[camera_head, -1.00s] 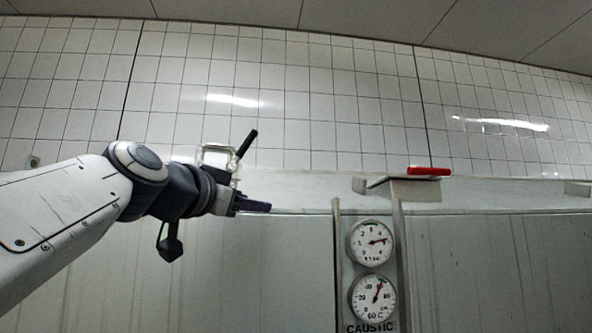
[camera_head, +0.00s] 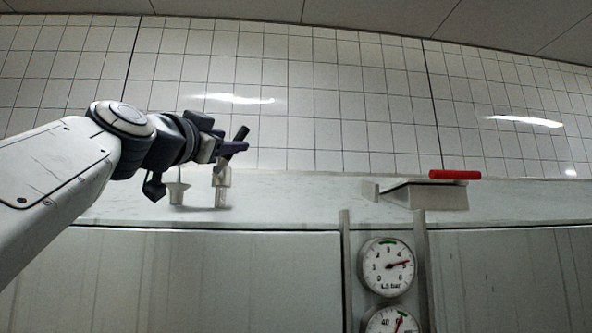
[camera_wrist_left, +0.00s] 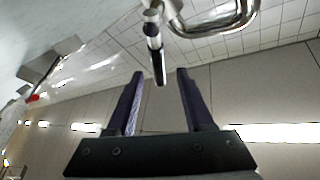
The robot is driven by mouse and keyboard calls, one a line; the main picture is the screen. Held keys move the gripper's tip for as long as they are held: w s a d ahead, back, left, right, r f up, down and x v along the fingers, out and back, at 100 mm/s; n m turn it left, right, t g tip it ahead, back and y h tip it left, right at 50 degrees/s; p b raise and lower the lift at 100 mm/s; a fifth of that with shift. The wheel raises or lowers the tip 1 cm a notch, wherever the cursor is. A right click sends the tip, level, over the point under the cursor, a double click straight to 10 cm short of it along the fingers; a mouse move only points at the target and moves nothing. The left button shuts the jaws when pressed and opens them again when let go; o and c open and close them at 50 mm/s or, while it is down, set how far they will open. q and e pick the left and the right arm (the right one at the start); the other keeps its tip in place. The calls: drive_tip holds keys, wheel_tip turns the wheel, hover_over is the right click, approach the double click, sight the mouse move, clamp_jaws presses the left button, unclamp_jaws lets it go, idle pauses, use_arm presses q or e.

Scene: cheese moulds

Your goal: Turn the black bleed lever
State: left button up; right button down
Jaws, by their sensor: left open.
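The black bleed lever (camera_head: 241,133) sticks up at a tilt above a pale metal valve fitting (camera_head: 221,178) on the ledge. My left gripper (camera_head: 238,148) is at the lever, its dark fingers overlapping the lever's lower part in the head view. In the left wrist view the open fingers (camera_wrist_left: 159,73) stand either side of the lever (camera_wrist_left: 158,66), whose black end lies between the fingertips with a gap on both sides. The lever's lower end joins a shiny metal pipe fitting (camera_wrist_left: 215,20). My right gripper is not in view.
A red handle (camera_head: 455,174) lies on a grey block (camera_head: 438,196) at the right of the ledge. Two round gauges (camera_head: 387,266) sit below the ledge front. The white tiled wall (camera_head: 350,110) is behind.

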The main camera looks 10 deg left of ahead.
sight(236, 139)
use_arm(q)
drive_tip(key=p+x, duration=0.3)
drive_tip(key=x, duration=0.3)
drive_tip(key=shift+d, duration=0.1)
drive_tip(key=shift+w+p, duration=0.45)
drive_tip(key=shift+w, duration=0.05)
clamp_jaws()
idle(0.8)
